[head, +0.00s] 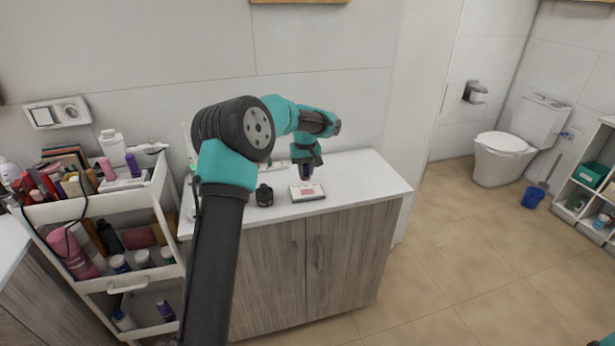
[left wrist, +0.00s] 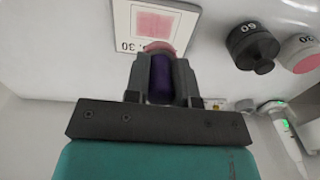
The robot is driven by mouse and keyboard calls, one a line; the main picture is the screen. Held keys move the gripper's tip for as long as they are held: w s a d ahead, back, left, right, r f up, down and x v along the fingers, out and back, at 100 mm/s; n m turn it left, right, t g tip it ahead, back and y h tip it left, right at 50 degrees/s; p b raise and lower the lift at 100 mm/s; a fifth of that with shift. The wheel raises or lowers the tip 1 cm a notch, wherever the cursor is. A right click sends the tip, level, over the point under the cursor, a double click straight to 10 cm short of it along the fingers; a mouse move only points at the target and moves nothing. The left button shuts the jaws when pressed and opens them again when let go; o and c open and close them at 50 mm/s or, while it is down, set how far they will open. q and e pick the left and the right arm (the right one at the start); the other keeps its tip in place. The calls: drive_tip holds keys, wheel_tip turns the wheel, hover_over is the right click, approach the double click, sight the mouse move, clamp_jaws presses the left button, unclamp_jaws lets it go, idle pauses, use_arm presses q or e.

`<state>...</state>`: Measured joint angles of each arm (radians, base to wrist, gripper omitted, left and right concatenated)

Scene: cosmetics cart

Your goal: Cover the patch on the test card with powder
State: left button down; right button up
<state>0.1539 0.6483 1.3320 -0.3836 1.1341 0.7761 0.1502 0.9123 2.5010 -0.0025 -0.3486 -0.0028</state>
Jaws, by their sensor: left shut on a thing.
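The white test card (head: 308,196) lies on the counter near its front edge. Its pink square patch (left wrist: 155,22) shows in the left wrist view, with a partly covered label ending in 30 below it. My left gripper (head: 306,172) is just above the card and shut on a purple-handled applicator (left wrist: 161,78) with a pinkish tip (left wrist: 157,46). The tip overlaps the card's lower edge in the wrist view; I cannot tell whether it touches. A black jar marked 60 (left wrist: 254,50) and a pink-topped jar marked 30 (left wrist: 300,54) stand beside the card. My right gripper is out of view.
The white countertop (head: 365,178) is clear to the right of the card. A white cart (head: 98,208) full of bottles and cosmetics stands at the left. A toilet (head: 510,145) and a shelf (head: 590,185) are far right. My left arm hides part of the counter.

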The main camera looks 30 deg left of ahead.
use_arm(q)
drive_tip(key=shift+r, duration=1.1)
